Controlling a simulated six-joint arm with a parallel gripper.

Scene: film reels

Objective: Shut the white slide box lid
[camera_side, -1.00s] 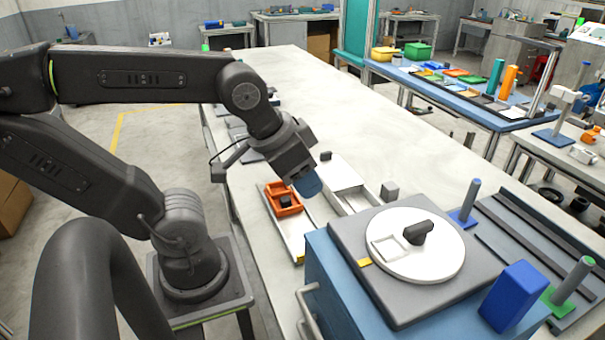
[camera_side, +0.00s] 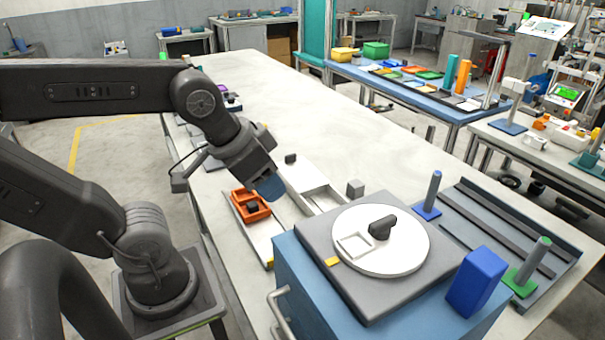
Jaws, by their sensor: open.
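The white slide box (camera_side: 319,201) lies on the long pale table, just behind the grey turntable block. Its white lid (camera_side: 300,174), with a small dark knob (camera_side: 290,158), is toward the far end. The near part of the box shows an open recess. My gripper (camera_side: 270,188) points down beside the left side of the box, between it and the orange tray, with its blue fingertips partly overlapping the box edge in view. It holds nothing that I can see. Whether it touches the box cannot be told from this view.
The orange tray (camera_side: 240,194) with a dark block sits on a white strip left of the box. A small grey cube (camera_side: 355,188) stands to the right. The white disc (camera_side: 405,250) on its grey block stands in front. The table behind is clear.

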